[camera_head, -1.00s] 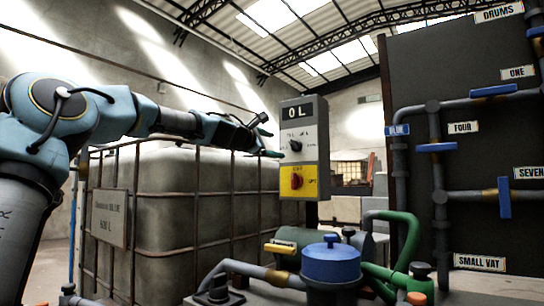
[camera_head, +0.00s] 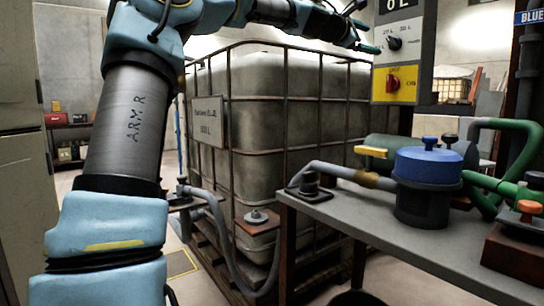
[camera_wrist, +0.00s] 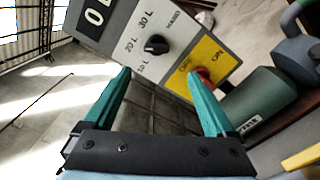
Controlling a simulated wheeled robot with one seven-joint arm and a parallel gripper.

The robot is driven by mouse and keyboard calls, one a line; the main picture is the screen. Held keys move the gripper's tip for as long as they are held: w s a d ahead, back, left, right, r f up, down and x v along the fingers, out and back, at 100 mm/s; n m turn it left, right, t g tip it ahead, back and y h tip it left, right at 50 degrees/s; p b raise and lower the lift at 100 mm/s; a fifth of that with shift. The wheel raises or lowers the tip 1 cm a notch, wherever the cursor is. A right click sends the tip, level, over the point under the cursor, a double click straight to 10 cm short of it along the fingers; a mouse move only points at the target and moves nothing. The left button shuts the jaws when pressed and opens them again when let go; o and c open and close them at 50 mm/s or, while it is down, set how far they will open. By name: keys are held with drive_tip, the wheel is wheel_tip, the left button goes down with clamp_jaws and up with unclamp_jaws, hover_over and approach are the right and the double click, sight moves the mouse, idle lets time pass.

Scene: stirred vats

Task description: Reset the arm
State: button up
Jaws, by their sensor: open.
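My arm rises at the left of the head view and stretches right across the top. My gripper (camera_head: 362,36) is at its end, beside the left edge of the grey and yellow control box (camera_head: 398,50). In the wrist view my gripper (camera_wrist: 165,95) has its two green fingers spread apart with nothing between them. The control box (camera_wrist: 165,35) lies beyond the fingertips, with a black selector knob (camera_wrist: 156,45) and a red knob (camera_wrist: 203,77) on its yellow panel. I cannot tell the exact gap between the fingertips and the box.
A caged white tank (camera_head: 290,120) stands behind my arm. A grey table (camera_head: 350,208) at the right carries a blue-topped pump (camera_head: 428,165), hoses and a green motor (camera_head: 385,150). A grey hose (camera_head: 232,262) hangs at the tank's front. Open floor shows at the left.

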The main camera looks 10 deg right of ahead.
drive_tip(key=a+f+m+g+y, duration=0.1)
drive_tip(key=a+f+m+y, duration=0.1)
drive_tip(key=f, duration=0.8)
drive_tip(key=a+f+m+y, duration=0.1)
drive_tip(key=f+m+y, duration=0.2)
drive_tip(key=f, duration=0.7)
drive_tip(key=s+a+f+m+g+y, duration=0.1)
drive_tip(key=s+a+f+m+y, duration=0.2)
drive_tip(key=a+f, duration=0.95)
drive_tip(key=s+a+f+m+g+y, duration=0.2)
drive_tip(key=s+a+f+y, duration=0.4)
drive_tip(key=a+f, duration=0.8)
drive_tip(key=s+a+f+m+g+y, duration=0.1)
drive_tip(key=s+a+f+m+g, duration=0.35)
drive_tip(key=s+a, duration=1)
wheel_tip(320, 180, up, 29)
drive_tip(key=n+t+p, duration=0.1)
drive_tip(key=p, duration=2.9)
drive_tip(key=shift+d+n+p, duration=0.35)
drive_tip(key=shift+d+p, duration=0.05)
drive_tip(key=shift+d, duration=0.05)
